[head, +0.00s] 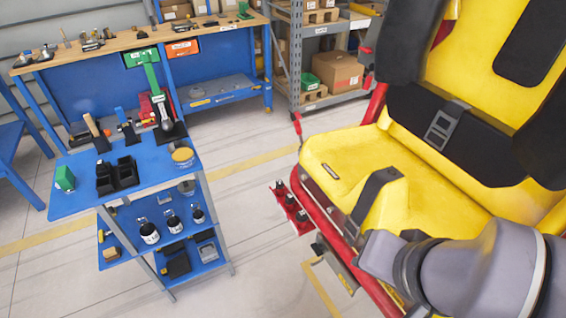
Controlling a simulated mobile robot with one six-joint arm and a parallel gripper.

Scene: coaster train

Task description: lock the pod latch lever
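The yellow coaster seat pod (350,160) with black pads fills the right side of the head view. A small red lever (298,126) stands upright beside the seat's left edge. Another small red-tipped part (366,52) shows beside the seat back. I cannot tell which one is the pod latch lever, or whether it is locked. My grey arm reaches in from the lower right, in front of the seat's lower part. My gripper's fingers do not show.
A blue tool cart (75,205) with tools and bottles stands at the left. A workbench (120,45) and a shelf rack (295,60) with boxes are behind. A red rail (325,205) runs below the seat.

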